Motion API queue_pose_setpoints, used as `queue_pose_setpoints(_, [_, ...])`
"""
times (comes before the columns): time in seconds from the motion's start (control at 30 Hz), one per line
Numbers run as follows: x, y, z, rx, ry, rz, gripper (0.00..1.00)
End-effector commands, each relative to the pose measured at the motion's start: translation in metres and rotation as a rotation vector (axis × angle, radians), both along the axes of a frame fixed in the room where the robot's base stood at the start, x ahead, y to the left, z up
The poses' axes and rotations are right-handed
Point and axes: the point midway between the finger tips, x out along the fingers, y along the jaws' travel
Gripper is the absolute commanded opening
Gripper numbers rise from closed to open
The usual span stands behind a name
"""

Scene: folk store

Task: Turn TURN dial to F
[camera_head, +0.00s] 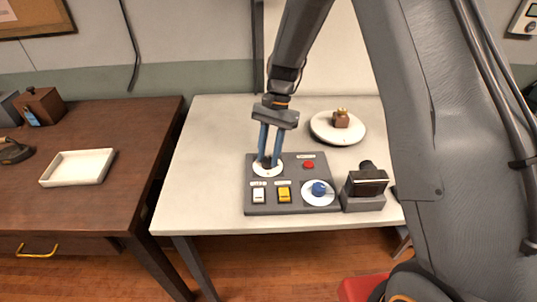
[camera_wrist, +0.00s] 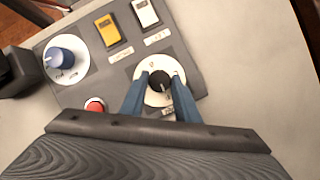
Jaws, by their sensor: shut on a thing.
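A dark grey control panel (camera_head: 297,170) lies on the white table. Its upper left holds a white dial disc (camera_head: 260,171) with a black knob, which also shows in the wrist view (camera_wrist: 159,83). My gripper (camera_head: 267,159) reaches down from above, its two blue fingers on either side of this black knob and shut on it. A second dial with a blue knob (camera_head: 318,188) sits at the panel's lower right; it also shows in the wrist view (camera_wrist: 61,59). The panel labels are too small to read surely, so I cannot tell which is TURN or where the black knob points.
The panel also has a white switch (camera_head: 259,195), a yellow switch (camera_head: 284,194) and a red button (camera_head: 308,165). A black device (camera_head: 365,188) stands against its right side. A round white plate (camera_head: 337,128) with a small brown object lies behind. The table's left is clear.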

Motion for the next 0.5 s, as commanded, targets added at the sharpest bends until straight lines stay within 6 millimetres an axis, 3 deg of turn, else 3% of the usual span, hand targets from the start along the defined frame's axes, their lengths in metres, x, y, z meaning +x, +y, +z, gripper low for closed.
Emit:
queue_pose_setpoints(0.33, [-0.0008, 0.0000, -0.0005, -0.001, 0.002, 0.002, 0.06])
queue_pose_setpoints(0.37, [-0.0008, 0.0001, -0.0004, -0.001, 0.002, 0.002, 0.34])
queue_pose_setpoints(0.43, [-0.0007, 0.0000, -0.0004, -0.001, 0.002, 0.002, 0.45])
queue_pose_setpoints(0.5, [-0.0006, 0.0000, -0.0003, 0.000, 0.001, 0.000, 0.47])
